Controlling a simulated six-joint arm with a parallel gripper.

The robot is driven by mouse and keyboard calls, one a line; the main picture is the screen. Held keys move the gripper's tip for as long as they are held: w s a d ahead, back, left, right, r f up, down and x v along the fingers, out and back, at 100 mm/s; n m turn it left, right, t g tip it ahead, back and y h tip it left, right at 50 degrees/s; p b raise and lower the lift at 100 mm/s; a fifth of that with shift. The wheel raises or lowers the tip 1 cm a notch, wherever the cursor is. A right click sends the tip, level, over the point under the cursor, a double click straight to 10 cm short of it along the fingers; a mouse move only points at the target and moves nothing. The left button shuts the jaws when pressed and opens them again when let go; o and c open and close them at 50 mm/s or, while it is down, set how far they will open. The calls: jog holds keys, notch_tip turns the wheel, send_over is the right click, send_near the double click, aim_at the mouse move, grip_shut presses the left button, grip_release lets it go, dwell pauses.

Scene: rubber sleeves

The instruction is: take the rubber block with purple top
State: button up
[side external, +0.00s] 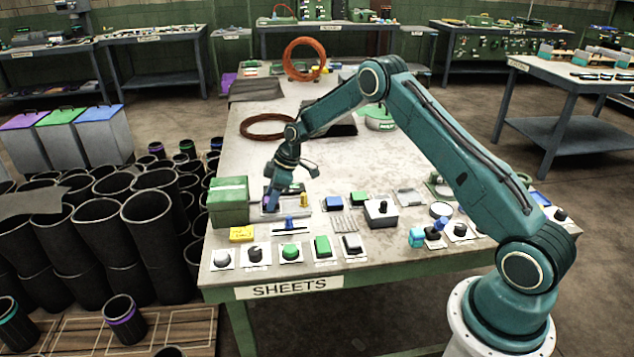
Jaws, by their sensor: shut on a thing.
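My gripper (281,190) is low over the left part of the table, just right of a green box. It is shut on a small block with some purple (268,194), above or at a pale plate (272,210). The gripper's wrist hides much of the block, and I cannot tell whether it touches the plate.
The green box (228,205) stands close on the left. A yellow piece (304,200) is just right of the gripper. Buttons, switches and blocks on small plates fill the table's front. Black sleeves (95,222) crowd the floor at left.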

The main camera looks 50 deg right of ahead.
notch_tip(320, 180, up, 19)
dwell(0.6)
jog(key=shift+r, duration=0.1)
dwell(0.4)
